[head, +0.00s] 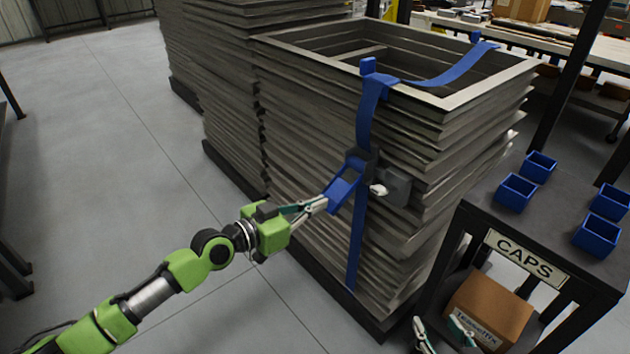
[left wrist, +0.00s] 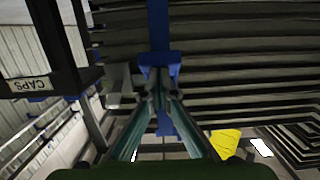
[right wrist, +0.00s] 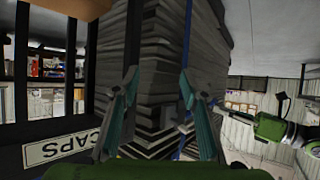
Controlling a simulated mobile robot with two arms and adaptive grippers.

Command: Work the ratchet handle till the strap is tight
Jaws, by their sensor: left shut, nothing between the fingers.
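A blue strap (head: 355,245) runs down the side of a tall stack of grey frames (head: 300,130) and crosses its open top, where it curves. The ratchet (head: 360,160) sits on the strap at mid-height, with its blue handle (head: 343,190) sticking out to the lower left. My left gripper (head: 324,203) is shut at the handle's outer end, with nothing held; whether it touches is unclear. In the left wrist view its fingertips (left wrist: 162,92) are just below the blue handle (left wrist: 160,60). My right gripper (head: 438,330) is open and empty; its fingers spread before the stack in its wrist view (right wrist: 157,82).
A dark cart (head: 560,215) with a CAPS sign (head: 524,257) and several blue bins stands right of the stack. A cardboard box (head: 488,308) is on its lower shelf. A grey block (head: 396,187) sits beside the ratchet. The floor (head: 120,140) on the left is clear.

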